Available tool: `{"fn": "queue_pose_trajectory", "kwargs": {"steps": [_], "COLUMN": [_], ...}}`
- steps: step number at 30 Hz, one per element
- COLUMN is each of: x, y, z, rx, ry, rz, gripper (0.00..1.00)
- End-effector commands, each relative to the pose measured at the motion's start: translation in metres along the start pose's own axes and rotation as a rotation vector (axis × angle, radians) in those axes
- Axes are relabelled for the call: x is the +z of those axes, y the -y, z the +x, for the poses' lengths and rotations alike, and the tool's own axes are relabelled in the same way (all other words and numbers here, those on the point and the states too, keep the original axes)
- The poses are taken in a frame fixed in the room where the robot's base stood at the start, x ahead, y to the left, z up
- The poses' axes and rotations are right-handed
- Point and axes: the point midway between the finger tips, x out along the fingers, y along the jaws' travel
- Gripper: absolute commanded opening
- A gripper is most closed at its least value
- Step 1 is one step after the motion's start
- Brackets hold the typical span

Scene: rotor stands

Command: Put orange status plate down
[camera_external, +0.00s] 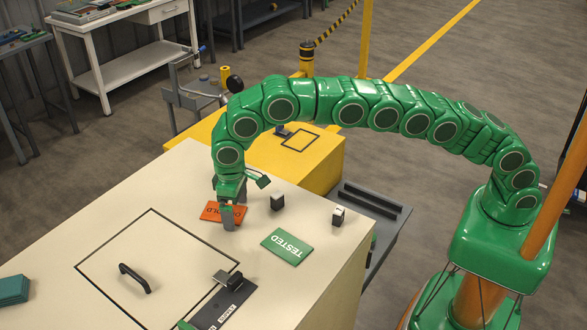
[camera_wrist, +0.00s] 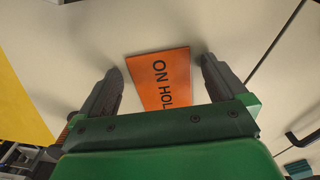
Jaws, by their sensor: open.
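The orange status plate (camera_external: 211,211) lies flat on the cream tabletop, partly hidden by my gripper in the external view. In the wrist view the plate (camera_wrist: 160,75) shows part of the lettering "ON HOL", and its near end is hidden behind the gripper body. My gripper (camera_external: 231,212) points down at the plate. In the wrist view the two fingers of my gripper (camera_wrist: 161,70) stand apart on either side of the plate, with a gap visible on both sides.
A green "TESTED" plate (camera_external: 287,246) lies to the right. Two small blocks (camera_external: 277,202) (camera_external: 338,216) stand near the back edge. A black handle (camera_external: 135,278) sits inside a black outlined square. A dark "SUPPLY" fixture (camera_external: 224,303) is at the front. A yellow surface (camera_external: 262,157) lies behind.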

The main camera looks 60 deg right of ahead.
Motion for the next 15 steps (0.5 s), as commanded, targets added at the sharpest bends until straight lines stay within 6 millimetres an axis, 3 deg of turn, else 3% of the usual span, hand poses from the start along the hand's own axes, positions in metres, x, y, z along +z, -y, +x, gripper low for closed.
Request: {"fn": "queue_pose_trajectory", "kwargs": {"steps": [7, 15], "x": [0.000, -0.001], "y": [0.000, 0.000], "z": [-0.008, -0.039], "rx": [0.000, -0.001], "ry": [-0.001, -0.002], "rz": [0.000, 0.000], "gripper": [0.99, 0.99]}}
